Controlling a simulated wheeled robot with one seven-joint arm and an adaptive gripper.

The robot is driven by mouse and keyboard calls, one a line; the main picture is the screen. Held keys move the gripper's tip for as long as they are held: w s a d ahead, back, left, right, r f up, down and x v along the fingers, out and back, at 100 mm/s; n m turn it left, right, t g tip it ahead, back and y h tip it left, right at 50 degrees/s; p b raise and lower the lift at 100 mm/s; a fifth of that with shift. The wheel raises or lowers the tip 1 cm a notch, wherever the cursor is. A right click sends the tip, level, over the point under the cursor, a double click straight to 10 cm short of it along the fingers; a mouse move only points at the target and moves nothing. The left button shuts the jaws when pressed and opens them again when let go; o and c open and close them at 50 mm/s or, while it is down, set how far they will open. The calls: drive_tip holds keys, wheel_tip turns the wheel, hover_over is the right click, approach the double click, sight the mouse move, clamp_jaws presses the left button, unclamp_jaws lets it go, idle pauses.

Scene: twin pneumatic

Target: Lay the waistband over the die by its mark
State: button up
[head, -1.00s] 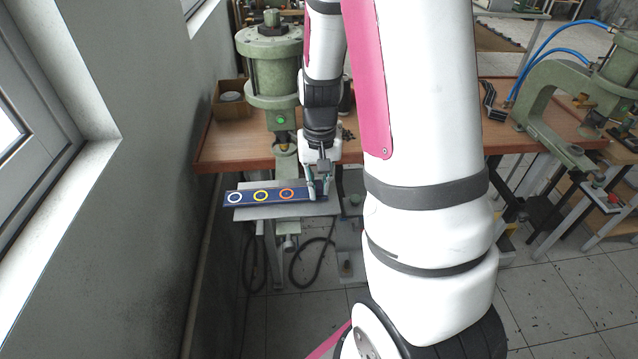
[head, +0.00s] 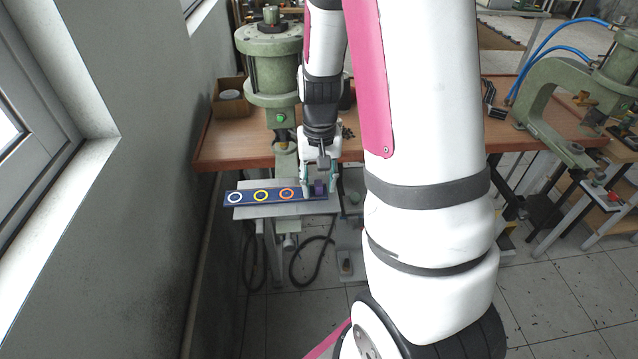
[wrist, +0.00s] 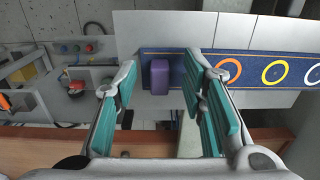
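The waistband, a dark blue strip (head: 247,198), lies flat on a grey plate (head: 240,214) in front of the bench. It bears a white, a yellow and an orange ring; it also shows in the wrist view (wrist: 254,70). A purple block (wrist: 160,77) sits at the ringless end of the strip; the head view shows it too (head: 319,189). My gripper (head: 319,190) is open over that end. In the wrist view its teal-padded fingers (wrist: 160,78) stand on either side of the block, with gaps showing. I cannot make out the die or its mark.
A green press (head: 272,75) stands on the wooden bench (head: 235,147) just behind the plate. A cardboard box (head: 230,108) is at its left. A second green press (head: 545,95) with blue hoses stands at the right. The wall is close on the left.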

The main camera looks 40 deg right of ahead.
wheel_tip(320, 180, up, 11)
drive_tip(key=s+a+r+n+t, duration=0.5)
drive_tip(key=s+a+r, duration=0.8)
drive_tip(key=a, duration=0.3)
drive_tip(key=shift+r+n+t, duration=0.25)
drive_tip(key=shift+n+t, duration=0.05)
drive_tip(key=shift+n, duration=0.6)
